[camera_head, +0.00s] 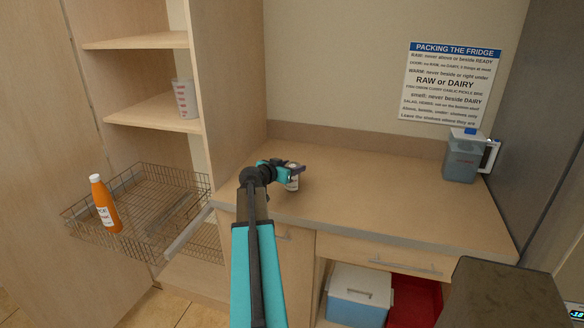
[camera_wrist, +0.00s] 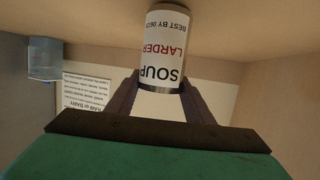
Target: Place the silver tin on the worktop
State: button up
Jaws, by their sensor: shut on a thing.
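My gripper (camera_head: 294,169) is over the left part of the worktop (camera_head: 390,190) in the head view, shut on the silver tin (camera_head: 292,183). In the wrist view the tin (camera_wrist: 165,45) shows a white label reading "SOUP LARDER" and a silver end rim, between the two dark fingers of my gripper (camera_wrist: 160,85). The tin is at or just above the worktop surface; I cannot tell whether it touches. The gripper partly hides the tin in the head view.
A grey jug with a blue lid (camera_head: 462,156) stands at the worktop's right end. A wire basket (camera_head: 150,215) holds an orange bottle (camera_head: 104,205). A labelled cup (camera_head: 185,98) is on a shelf. A cool box (camera_head: 358,296) and red crate (camera_head: 415,300) are below. The middle worktop is clear.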

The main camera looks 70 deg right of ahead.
jog(key=shift+f, duration=0.25)
jog(key=shift+f, duration=0.1)
jog(key=o, duration=1.4)
jog(key=shift+a, duration=0.15)
jog(key=b+v, duration=0.3)
jog(key=v, duration=0.9)
jog(key=shift+s, duration=0.1)
